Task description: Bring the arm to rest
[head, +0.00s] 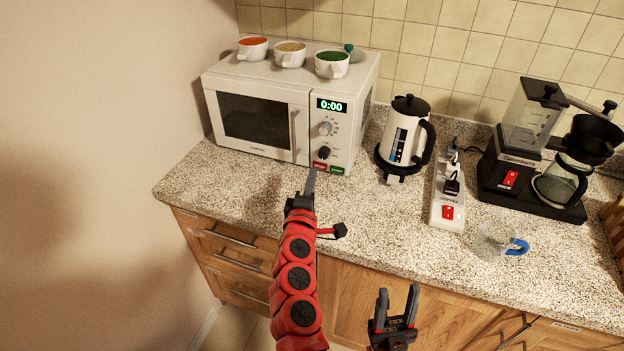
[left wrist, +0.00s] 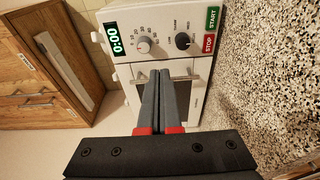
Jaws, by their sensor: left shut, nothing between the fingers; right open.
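My left arm, red with black joint discs, reaches over the counter's front edge in the head view. Its gripper (head: 309,185) is shut and empty, pointing at the microwave's (head: 262,122) lower right front, over the counter. In the left wrist view the left gripper's closed fingers (left wrist: 158,98) lie together in front of the microwave door (left wrist: 186,92), with the dials and the START and STOP buttons beside them. I cannot tell whether the tips touch the microwave. My right gripper (head: 398,305) is open and empty in front of the cabinets, low at the bottom of the head view.
Three bowls (head: 290,54) stand on the microwave. Right of it stand a kettle (head: 407,137), a power strip (head: 447,198) with a red switch, a coffee maker (head: 535,150) and a clear cup with a blue handle (head: 500,242). The counter front (head: 390,240) is clear.

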